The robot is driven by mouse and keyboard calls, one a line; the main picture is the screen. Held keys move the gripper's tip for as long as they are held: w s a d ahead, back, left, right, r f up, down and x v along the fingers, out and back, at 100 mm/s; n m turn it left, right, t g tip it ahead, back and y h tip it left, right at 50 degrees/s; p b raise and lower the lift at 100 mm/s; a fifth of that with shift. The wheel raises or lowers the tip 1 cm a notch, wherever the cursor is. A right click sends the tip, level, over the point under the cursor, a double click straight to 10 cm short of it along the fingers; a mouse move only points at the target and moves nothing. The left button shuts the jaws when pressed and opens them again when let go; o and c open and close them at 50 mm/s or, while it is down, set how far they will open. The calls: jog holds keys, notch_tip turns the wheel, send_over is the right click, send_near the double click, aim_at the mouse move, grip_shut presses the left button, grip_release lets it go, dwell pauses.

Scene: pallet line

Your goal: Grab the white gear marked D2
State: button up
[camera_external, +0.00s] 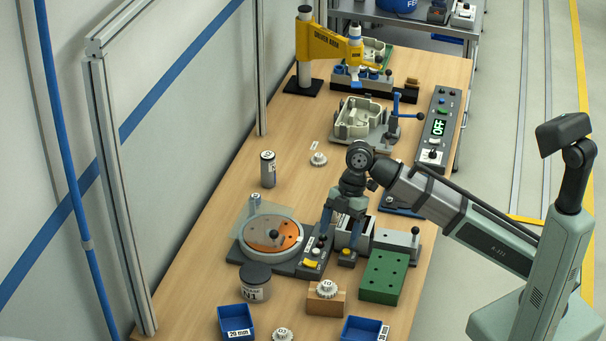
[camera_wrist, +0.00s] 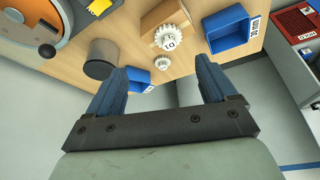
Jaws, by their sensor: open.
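Several white gears lie on the bench, and their marks are too small to read surely. One gear (camera_external: 282,335) is at the front edge of the external view, its mark looking like D2 or D3; it seems to be the small gear (camera_wrist: 162,63) between my fingers' lines in the wrist view, well beyond them. Another gear (camera_external: 326,288) rests on a wooden block (camera_external: 325,305), also in the wrist view (camera_wrist: 171,38). A third gear (camera_external: 318,160) lies farther back, beside a small tag. My gripper (camera_external: 341,230) is open and empty, above the grey fixture at mid-bench.
Blue trays (camera_external: 236,322) (camera_external: 363,329) flank the front gear. A dark-lidded jar (camera_external: 255,283), a turntable (camera_external: 270,237), a button box (camera_external: 314,262) and a green block (camera_external: 384,279) crowd the middle. A dark cylinder (camera_external: 268,169) stands at the left. Bare wood surrounds the back gear.

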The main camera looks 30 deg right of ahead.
jog(key=w+d+f+m, duration=0.25)
jog(key=w+d, duration=0.45)
jog(key=w, duration=0.5)
jog(key=w+d+f+m+t+h, duration=0.1)
jog(key=w+d+m, duration=0.35)
jog(key=w, duration=0.75)
jog(key=w+d+f+m, duration=0.1)
jog(key=w+d+f, duration=0.1)
jog(key=w+d, duration=0.85)
jog(key=m+t+h, duration=0.1)
jog(key=m+h, duration=0.2)
jog(key=m, duration=2.9)
send_over(319, 155)
jog(key=f, duration=0.8)
jog(key=shift+s+f, duration=0.1)
jog(key=shift+s, duration=0.1)
jog(key=shift+w+f, duration=0.15)
jog(key=shift+f, duration=1.35)
jog(key=shift+w+f, duration=0.15)
jog(key=shift+f, duration=1.3)
jog(key=shift+c, duration=0.2)
